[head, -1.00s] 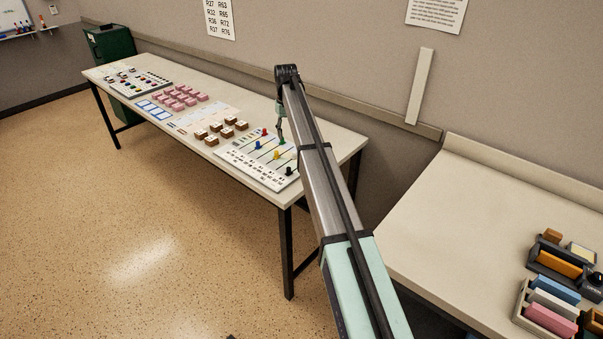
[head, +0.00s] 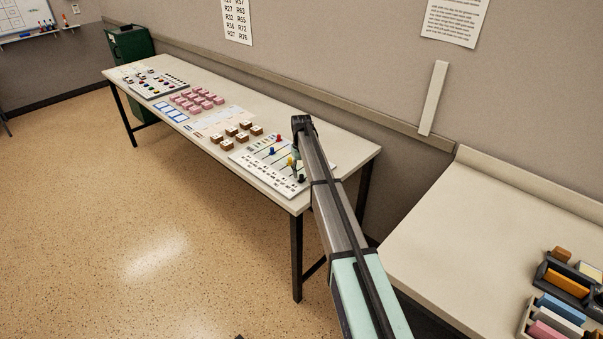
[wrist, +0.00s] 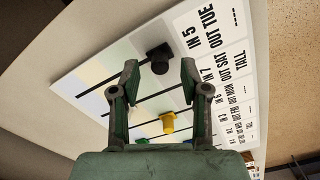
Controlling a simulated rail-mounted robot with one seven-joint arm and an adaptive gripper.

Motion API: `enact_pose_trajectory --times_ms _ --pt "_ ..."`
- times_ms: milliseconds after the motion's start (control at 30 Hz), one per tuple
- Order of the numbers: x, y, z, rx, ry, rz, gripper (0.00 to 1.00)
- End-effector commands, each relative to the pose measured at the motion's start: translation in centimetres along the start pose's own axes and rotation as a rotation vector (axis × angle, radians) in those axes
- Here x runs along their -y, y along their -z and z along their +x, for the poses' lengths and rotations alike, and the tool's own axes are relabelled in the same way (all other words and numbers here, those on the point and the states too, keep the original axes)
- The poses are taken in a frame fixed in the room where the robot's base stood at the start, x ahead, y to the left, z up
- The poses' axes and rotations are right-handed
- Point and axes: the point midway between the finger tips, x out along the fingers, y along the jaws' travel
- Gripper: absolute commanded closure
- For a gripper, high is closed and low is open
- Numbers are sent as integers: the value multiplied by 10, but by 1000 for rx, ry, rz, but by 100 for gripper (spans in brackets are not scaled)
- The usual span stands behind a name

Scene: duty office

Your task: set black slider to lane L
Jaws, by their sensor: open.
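The black slider (wrist: 159,57) stands up from a slot in the white slider board (wrist: 75,85). In the wrist view it sits just beyond and between the tips of my gripper (wrist: 159,72), which is open with a finger on either side. I see no contact, and the height gap is hard to judge. In the head view the black slider (head: 301,178) is at the board's near right, close beside my arm. The yellow slider (wrist: 168,122) sits in a neighbouring slot, between my fingers lower in the picture. I cannot read which lane is L.
Blue (head: 271,151) and red (head: 279,138) sliders stand on the same board. Brown blocks (head: 244,125), pink blocks (head: 197,98) and another board (head: 158,85) lie farther along the table. A second counter (head: 480,210) with trays is at right.

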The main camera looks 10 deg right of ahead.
Motion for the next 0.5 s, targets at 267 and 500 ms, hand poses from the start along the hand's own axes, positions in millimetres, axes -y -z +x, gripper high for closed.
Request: enact_pose_trajectory --times_ms 267,500 --pt "0 0 20 0 0 0 54" --pt "0 0 22 -1 0 0 54"
